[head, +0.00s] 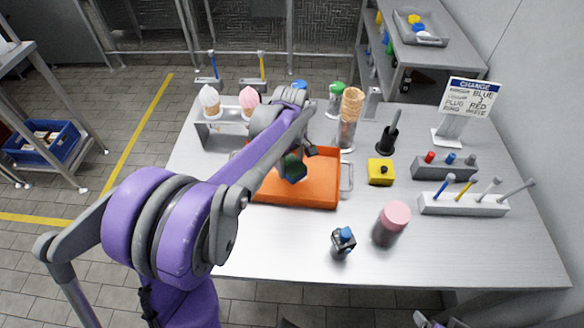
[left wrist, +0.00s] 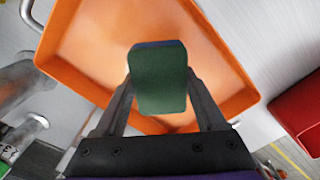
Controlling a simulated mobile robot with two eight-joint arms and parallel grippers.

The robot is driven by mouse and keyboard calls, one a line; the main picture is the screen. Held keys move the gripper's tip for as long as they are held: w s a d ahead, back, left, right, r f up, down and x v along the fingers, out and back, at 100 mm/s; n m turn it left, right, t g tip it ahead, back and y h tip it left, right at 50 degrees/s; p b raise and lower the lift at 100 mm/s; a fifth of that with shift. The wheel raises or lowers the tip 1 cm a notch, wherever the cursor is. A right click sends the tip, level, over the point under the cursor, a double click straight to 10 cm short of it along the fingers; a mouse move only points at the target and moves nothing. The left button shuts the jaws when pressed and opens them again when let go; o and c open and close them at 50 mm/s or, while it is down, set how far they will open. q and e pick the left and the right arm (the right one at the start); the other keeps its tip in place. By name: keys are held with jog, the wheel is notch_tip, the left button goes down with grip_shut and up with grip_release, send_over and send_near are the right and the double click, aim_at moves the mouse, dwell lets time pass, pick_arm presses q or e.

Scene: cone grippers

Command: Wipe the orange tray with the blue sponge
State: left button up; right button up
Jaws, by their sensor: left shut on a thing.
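The orange tray (head: 322,191) lies on the metal table, with a wire handle at its right end; it fills much of the left wrist view (left wrist: 85,45). My left gripper (head: 298,157) is over the tray and shut on the sponge (head: 294,169). In the left wrist view the sponge (left wrist: 160,80) sits between the two fingers, showing a dark green face and a thin blue edge. I cannot tell whether the sponge touches the tray floor. My left arm hides the tray's left part in the head view. My right gripper is not clearly seen.
Ice-cream cones in a holder (head: 225,130) stand behind the tray. A waffle-cone stack (head: 351,105), a yellow block (head: 380,172), a pink-topped cylinder (head: 391,224) and a small blue-topped item (head: 343,242) stand close by. Racks and a sign (head: 467,98) fill the right side.

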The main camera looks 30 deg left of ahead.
aim_at(291, 164)
pick_arm(q)
jog(key=shift+r+p, duration=0.75)
jog(key=shift+r, duration=0.75)
